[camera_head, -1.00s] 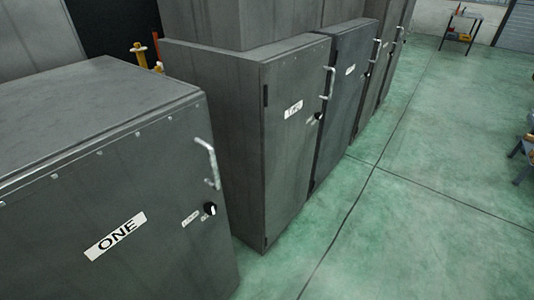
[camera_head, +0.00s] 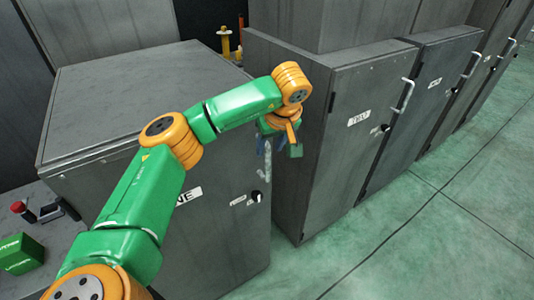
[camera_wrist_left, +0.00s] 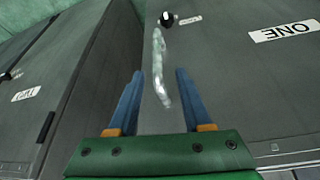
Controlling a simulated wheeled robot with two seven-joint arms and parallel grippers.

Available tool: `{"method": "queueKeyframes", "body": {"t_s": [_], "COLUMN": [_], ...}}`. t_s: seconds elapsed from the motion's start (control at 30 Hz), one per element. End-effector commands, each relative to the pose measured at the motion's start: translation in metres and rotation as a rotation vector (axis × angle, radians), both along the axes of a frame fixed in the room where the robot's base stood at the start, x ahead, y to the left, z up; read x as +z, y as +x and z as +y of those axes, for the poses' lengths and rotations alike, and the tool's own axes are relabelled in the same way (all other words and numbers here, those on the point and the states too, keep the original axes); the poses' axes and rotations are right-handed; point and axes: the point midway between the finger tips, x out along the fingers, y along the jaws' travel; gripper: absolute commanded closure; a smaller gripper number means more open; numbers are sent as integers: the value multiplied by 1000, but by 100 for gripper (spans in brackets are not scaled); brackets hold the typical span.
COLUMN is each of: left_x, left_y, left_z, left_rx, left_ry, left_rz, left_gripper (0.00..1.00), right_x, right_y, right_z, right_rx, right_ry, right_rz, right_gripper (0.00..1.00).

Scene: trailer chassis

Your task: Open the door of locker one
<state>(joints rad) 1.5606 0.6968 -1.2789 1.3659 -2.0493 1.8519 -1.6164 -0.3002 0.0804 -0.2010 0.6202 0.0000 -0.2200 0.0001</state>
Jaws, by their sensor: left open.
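Locker one (camera_head: 215,235) is a grey cabinet, its door shut. Its label (camera_head: 189,195) is partly hidden by my left arm in the head view; the full "ONE" label (camera_wrist_left: 285,32) appears upside down in the wrist view. The pale door handle (camera_head: 267,162) is partly covered by my gripper. A black knob (camera_head: 256,196) sits below it. My left gripper (camera_head: 272,150) is open at the handle. In the wrist view its blue fingers (camera_wrist_left: 159,72) appear on either side of the handle (camera_wrist_left: 158,58); I cannot tell whether they reach around it. My right gripper is out of view.
Locker two (camera_head: 345,165) stands shut to the right, across a narrow gap, with more lockers beyond. Green floor (camera_head: 420,230) is open at the right. A green box (camera_head: 20,254) and a red button (camera_head: 18,207) are at lower left.

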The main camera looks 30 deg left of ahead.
Motion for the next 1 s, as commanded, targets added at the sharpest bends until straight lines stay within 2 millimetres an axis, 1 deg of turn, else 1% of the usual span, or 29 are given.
{"method": "queueKeyframes", "body": {"t_s": [0.07, 0.2, 0.3, 0.43, 0.63, 0.67, 0.7, 0.77, 0.8, 0.83, 1.0], "left_x": [-9, -36, -52, -61, -63, -63, -63, -63, -63, -63, -63], "left_y": [2, 8, 12, 14, 14, 15, 15, 15, 15, 14, 15], "left_z": [5, 14, 18, 21, 21, 21, 21, 21, 21, 21, 21], "left_rx": [1, 1, 1, 1, 0, 0, 0, 0, 0, 1, 1], "left_ry": [7, 3, 2, 0, -1, -1, -1, -1, -2, -2, -2], "left_rz": [5, 7, 5, 2, 1, 1, 1, 1, 1, 1, 1], "left_gripper": [50, 50, 50, 50, 50, 58, 69, 85, 96, 100, 100], "right_x": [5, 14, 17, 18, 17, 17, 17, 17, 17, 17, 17], "right_y": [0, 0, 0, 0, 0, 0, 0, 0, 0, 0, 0], "right_z": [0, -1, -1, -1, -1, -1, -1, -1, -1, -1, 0], "right_rx": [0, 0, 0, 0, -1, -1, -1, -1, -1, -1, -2], "right_ry": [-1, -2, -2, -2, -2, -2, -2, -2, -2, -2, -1], "right_rz": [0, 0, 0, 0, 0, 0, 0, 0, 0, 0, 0], "right_gripper": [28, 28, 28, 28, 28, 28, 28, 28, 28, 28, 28]}}
